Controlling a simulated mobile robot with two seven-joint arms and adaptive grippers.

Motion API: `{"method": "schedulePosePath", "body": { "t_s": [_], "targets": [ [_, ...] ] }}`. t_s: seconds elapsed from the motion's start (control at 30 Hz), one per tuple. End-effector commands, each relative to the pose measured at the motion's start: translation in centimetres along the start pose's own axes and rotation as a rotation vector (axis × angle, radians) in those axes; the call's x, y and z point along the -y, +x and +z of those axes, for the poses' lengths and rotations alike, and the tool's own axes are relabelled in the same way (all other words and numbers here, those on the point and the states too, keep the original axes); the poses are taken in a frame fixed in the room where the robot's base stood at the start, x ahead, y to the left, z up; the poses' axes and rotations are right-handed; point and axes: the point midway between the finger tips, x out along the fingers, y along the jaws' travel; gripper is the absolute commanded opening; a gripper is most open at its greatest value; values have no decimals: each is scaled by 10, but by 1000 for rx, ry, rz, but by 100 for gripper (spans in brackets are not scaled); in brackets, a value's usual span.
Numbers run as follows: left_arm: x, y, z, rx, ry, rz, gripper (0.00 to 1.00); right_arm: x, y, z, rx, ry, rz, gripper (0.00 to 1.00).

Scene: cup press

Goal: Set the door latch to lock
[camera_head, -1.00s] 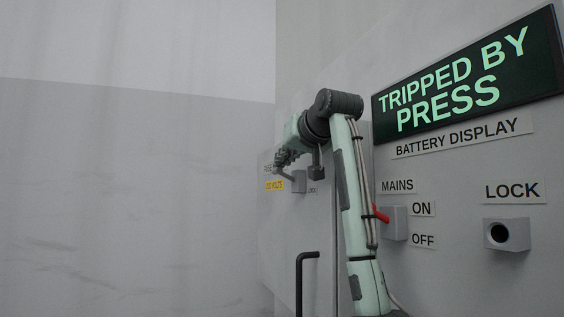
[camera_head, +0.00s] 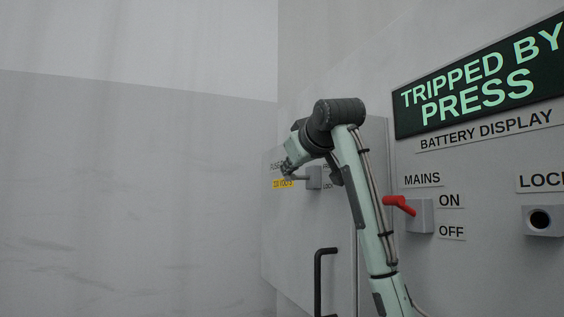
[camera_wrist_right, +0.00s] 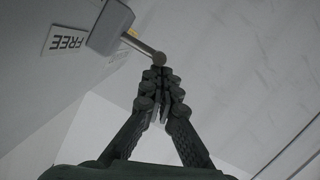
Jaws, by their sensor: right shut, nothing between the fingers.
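The door latch is a grey block (camera_head: 314,177) with a short lever (camera_head: 298,177) on the grey door panel (camera_head: 285,226). In the right wrist view the latch block (camera_wrist_right: 110,28) shows beside a "FREE" label (camera_wrist_right: 68,41), and its lever (camera_wrist_right: 143,45) ends in a round tip. My right gripper (camera_wrist_right: 158,75) is shut and empty, its fingertips close to the lever's tip; I cannot tell whether they touch. In the head view my right gripper (camera_head: 288,168) is small and partly hidden by its own wrist. My left gripper is not in view.
A black door handle (camera_head: 318,275) stands below the latch. Right of my arm are a mains switch with a red lever (camera_head: 400,204), a lock socket (camera_head: 541,220) and a display (camera_head: 480,80) reading "TRIPPED BY PRESS". A plain wall fills the left.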

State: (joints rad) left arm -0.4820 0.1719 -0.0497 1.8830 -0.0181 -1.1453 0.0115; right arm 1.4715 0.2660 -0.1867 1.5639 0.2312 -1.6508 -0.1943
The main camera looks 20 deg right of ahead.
Motion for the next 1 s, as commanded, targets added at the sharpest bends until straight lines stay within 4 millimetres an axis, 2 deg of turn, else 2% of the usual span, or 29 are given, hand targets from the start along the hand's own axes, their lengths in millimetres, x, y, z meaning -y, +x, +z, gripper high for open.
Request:
{"method": "schedulePosePath", "body": {
  "t_s": [0.4, 1.0],
  "targets": [
    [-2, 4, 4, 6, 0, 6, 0, 7, 4, 16, 2, -254, 64, 0],
    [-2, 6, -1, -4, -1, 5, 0, 9, 5, 20, 1, -320, 80, 0]
  ]
}}
